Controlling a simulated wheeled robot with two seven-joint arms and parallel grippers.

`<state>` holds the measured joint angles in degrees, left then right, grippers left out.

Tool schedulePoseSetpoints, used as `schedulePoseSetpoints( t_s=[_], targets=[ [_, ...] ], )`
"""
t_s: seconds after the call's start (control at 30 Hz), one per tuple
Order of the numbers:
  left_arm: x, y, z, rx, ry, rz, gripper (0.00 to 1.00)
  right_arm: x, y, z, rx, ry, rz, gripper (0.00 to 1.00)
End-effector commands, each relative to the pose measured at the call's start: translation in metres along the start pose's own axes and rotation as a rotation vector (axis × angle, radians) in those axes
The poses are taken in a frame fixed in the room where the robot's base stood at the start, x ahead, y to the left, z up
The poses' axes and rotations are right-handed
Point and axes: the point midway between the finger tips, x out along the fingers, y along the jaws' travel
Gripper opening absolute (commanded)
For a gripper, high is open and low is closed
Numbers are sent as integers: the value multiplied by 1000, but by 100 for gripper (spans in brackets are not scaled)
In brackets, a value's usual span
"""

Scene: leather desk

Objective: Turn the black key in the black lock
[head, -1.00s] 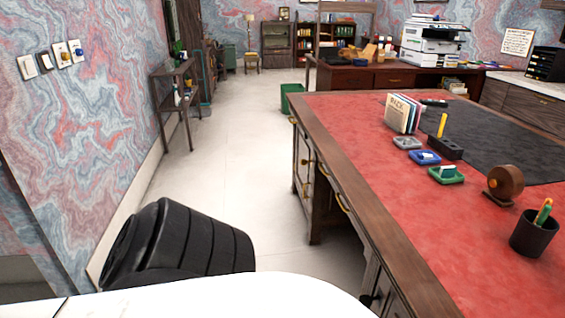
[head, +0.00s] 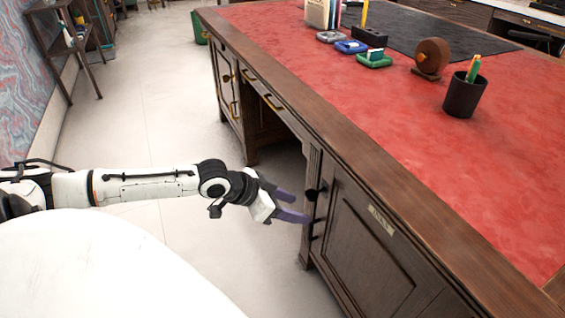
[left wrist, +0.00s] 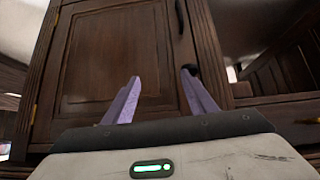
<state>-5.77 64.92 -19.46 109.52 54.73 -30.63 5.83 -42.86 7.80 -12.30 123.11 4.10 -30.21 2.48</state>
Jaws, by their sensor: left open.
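A small round black piece (head: 312,195), which looks like the lock with its key, sits on the edge of the dark wooden desk door (head: 372,245). It also shows in the left wrist view (left wrist: 191,69), partly behind the tip of the right-hand finger. I cannot tell key from lock or how the key is turned. My left gripper (head: 301,207), with purple fingers, is open and close in front of the door edge, beside the black piece. In the left wrist view my left gripper (left wrist: 160,75) has nothing between its fingers. My right gripper is out of view.
A black handle (head: 317,228) is on the door below the black piece. Left of the door is the open kneehole (head: 275,137). The pale floor (head: 150,120) is clear.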

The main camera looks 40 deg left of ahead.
Motion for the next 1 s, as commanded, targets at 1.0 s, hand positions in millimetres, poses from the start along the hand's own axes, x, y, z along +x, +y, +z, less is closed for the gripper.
schedulePoseSetpoints(
  t_s=[1.0],
  targets=[
    [76,-62,-25,-16,-14,-60,52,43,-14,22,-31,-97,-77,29]
  ],
)
